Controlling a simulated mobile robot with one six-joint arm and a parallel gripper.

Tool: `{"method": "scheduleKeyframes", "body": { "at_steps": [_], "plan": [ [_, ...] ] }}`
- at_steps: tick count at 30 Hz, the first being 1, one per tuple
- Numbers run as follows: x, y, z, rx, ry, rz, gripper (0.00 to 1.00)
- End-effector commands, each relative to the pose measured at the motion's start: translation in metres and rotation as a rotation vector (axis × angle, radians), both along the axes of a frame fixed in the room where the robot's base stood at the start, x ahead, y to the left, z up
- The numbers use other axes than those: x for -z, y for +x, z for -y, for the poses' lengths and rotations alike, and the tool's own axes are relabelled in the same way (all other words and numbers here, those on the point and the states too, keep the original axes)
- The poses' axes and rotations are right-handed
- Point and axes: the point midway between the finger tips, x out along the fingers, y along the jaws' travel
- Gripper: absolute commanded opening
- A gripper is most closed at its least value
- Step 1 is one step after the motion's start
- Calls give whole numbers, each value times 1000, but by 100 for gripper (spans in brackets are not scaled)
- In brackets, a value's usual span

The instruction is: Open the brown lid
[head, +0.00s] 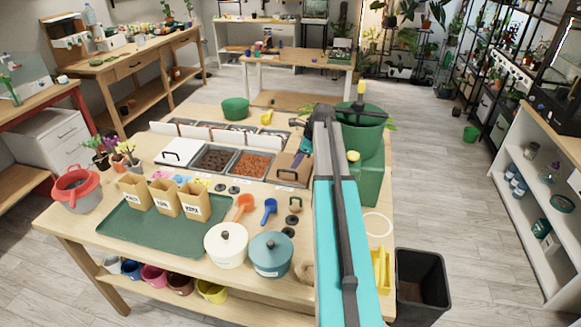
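The brown lid (282,164) is a flat brown panel with a dark handle (287,176) near its front edge. It lies at the right end of the row of bins on the wooden table, and looks closed. My arm reaches in from the bottom, and my gripper (301,150) is at its far end, over the right side of the lid. The arm and gripper hide part of that side. The fingertips are small and dark here, so I cannot tell whether they are open or touch anything.
Left of the lid are open bins of orange-brown grains (250,164) and dark soil (213,159), then a white lid (180,151). In front lie an orange scoop (241,206), a blue scoop (269,210), and white (226,249) and teal (271,257) lidded pots.

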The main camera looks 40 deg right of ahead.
Motion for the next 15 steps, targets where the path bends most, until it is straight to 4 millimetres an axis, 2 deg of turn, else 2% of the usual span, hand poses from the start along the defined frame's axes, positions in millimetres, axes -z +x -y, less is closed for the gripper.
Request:
{"method": "scheduleKeyframes", "body": {
  "at_steps": [15],
  "plan": [
    [47,23,-7,-1,1,0,29]
  ]
}}
